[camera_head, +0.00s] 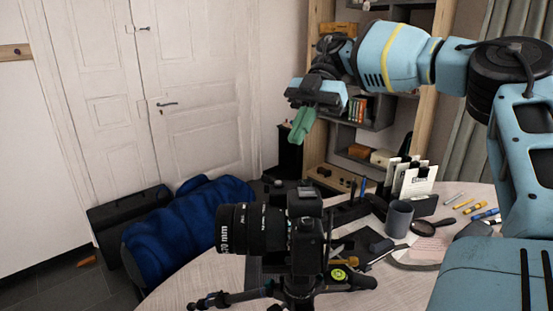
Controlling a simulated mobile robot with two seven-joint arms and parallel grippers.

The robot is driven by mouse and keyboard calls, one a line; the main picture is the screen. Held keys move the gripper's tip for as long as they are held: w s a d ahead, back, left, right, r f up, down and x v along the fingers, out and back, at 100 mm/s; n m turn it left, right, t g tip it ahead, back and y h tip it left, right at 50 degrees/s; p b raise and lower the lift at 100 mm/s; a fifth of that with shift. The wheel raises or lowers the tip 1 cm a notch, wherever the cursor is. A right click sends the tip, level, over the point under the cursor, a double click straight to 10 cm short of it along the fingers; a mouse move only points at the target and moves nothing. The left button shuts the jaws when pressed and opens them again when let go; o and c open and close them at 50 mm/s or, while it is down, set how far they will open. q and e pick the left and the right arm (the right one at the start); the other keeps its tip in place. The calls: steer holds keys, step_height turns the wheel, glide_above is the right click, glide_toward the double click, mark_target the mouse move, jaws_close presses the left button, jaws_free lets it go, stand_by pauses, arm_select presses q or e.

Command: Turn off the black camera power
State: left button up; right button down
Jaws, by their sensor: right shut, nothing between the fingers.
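The black camera (283,228) sits upright on a small black tripod (297,291) at the near part of the round table (185,282). Its large lens points to the left. Its power switch is too small to make out. My right gripper (302,124), with green fingertips, is shut and empty. It hangs in the picture above the camera, clearly apart from it, with its fingertips pointing down. My left gripper is not in view.
A grey mug (398,219), a black organizer with papers (416,183), a magnifying glass (423,228) and several pens lie on the table right of the camera. A shelf (373,113) stands behind. A blue sleeping bag (185,225) lies left of the table.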

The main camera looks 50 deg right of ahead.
mark_target(265, 179)
steer(key=shift+s+a+f, duration=0.1)
steer(key=shift+a+f, duration=0.4)
steer(key=shift+a, duration=0.75)
steer(key=shift+s+a+f, duration=0.15)
steer(key=shift+a+f, duration=0.4)
steer(key=shift+a, duration=0.7)
steer(key=shift+s+a+f, duration=0.1)
steer(key=shift+a+f, duration=0.4)
steer(key=shift+a, duration=0.75)
steer(key=shift+p, duration=0.3)
steer(key=shift+w+n+g+p, duration=0.15)
steer(key=shift+n+g+p, duration=0.15)
steer(key=shift+n+g, duration=0.1)
steer(key=shift+a, duration=0.1)
